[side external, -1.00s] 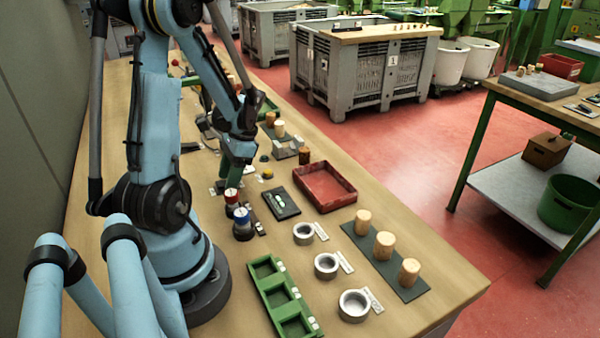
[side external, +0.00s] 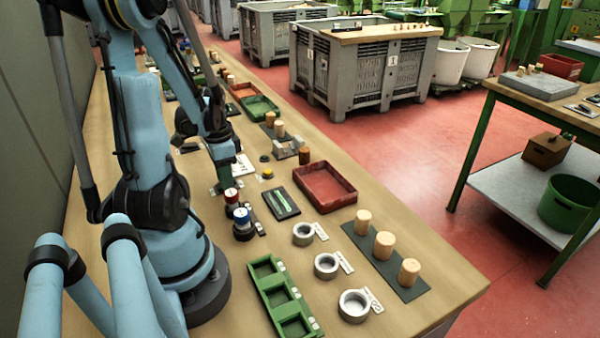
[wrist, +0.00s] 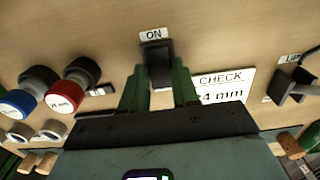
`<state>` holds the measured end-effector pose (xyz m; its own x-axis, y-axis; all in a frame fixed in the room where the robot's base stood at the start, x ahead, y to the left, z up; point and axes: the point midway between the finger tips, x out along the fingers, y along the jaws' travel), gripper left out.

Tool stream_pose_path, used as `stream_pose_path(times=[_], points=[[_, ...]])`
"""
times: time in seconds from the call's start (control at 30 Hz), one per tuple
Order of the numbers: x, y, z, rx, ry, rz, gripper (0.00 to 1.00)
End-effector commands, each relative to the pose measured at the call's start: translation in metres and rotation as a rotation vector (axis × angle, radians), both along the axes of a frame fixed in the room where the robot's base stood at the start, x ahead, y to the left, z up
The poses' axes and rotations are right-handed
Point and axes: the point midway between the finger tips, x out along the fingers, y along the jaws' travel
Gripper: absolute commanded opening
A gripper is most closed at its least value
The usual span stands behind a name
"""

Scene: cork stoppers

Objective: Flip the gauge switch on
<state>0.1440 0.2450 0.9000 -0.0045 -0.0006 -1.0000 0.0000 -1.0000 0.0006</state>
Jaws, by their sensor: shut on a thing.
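In the wrist view a black switch (wrist: 157,50) stands on the wooden bench below a white label reading ON. My gripper (wrist: 159,75) has its green fingers on either side of the switch and is shut on it. In the side view my gripper (side external: 222,175) reaches down to the bench beside the red-topped knob; the switch is hidden or too small to make out there. A black panel (side external: 281,203) with a green marking lies to the right; I cannot tell whether it is the gauge.
Red-topped (side external: 231,197) and blue-topped (side external: 242,218) knobs stand close to my gripper. A white CHECK card (wrist: 222,86) lies right of the switch, with a black hook-like piece (wrist: 290,85) beyond. A red tray (side external: 324,187), grey rings and corks occupy the bench's right side.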

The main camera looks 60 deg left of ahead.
Motion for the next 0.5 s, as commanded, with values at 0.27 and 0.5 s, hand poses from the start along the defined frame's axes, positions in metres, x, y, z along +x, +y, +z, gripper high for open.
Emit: stream_pose_path(times=[0.27, 0.5], points=[[-0.0003, 0.0000, 0.0000, 0.001, -0.012, 0.000, 0.00], [-0.0003, 0.0000, 0.0001, 0.001, -0.011, 0.000, 0.55]])
